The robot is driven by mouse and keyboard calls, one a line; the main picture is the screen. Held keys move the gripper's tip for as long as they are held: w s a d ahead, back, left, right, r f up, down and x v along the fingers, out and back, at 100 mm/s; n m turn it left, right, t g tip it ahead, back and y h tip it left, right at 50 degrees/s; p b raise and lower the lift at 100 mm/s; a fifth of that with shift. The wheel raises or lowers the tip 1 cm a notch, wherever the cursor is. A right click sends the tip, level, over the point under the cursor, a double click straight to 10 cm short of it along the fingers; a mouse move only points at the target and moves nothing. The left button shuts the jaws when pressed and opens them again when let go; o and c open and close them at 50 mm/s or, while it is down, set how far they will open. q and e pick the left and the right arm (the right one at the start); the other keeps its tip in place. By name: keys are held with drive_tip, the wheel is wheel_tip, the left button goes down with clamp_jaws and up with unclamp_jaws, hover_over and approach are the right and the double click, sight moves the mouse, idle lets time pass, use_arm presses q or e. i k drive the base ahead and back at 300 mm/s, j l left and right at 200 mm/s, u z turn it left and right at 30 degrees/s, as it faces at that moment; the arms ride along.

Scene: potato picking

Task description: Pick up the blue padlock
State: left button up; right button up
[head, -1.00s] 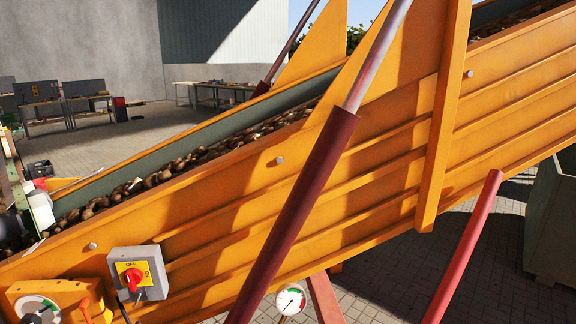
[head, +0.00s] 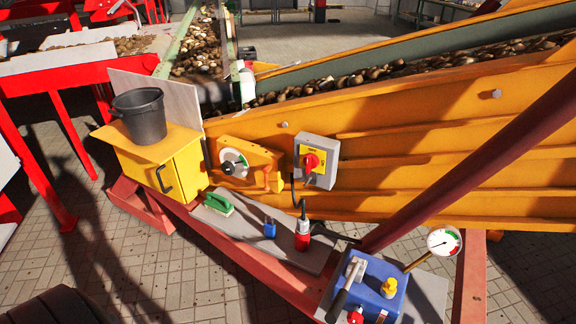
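The blue padlock (head: 270,229) stands on a grey shelf plate (head: 246,240) in front of the orange conveyor, near the middle of the head view. It is small, and a shackle seems to show at its top. Neither of my grippers is in view.
A yellow cabinet (head: 172,172) carrying a black bucket (head: 141,115) stands left of the plate. A grey switch box with a red knob (head: 315,161) is above it. A blue unit with a lever (head: 367,290) and a gauge (head: 444,240) are at the right. Paved floor lies open in front.

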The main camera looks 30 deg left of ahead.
sight(269, 228)
drive_tip(key=u, duration=1.15)
drive_tip(key=i+j, duration=0.15)
drive_tip(key=j, duration=0.25)
drive_tip(key=i+j+z, duration=0.1)
drive_tip(key=j, duration=0.3)
drive_tip(key=i+j, duration=0.2)
drive_tip(key=j, duration=0.2)
drive_tip(key=i+j+z, duration=0.1)
drive_tip(key=j, duration=0.3)
drive_tip(key=i+j, duration=0.2)
drive_tip(key=j, duration=0.25)
drive_tip(key=i+j+z, duration=0.1)
drive_tip(key=j, duration=0.3)
drive_tip(key=i+j+z, duration=0.1)
drive_tip(key=j, duration=0.35)
drive_tip(key=i+j, duration=0.15)
drive_tip(key=j, duration=0.3)
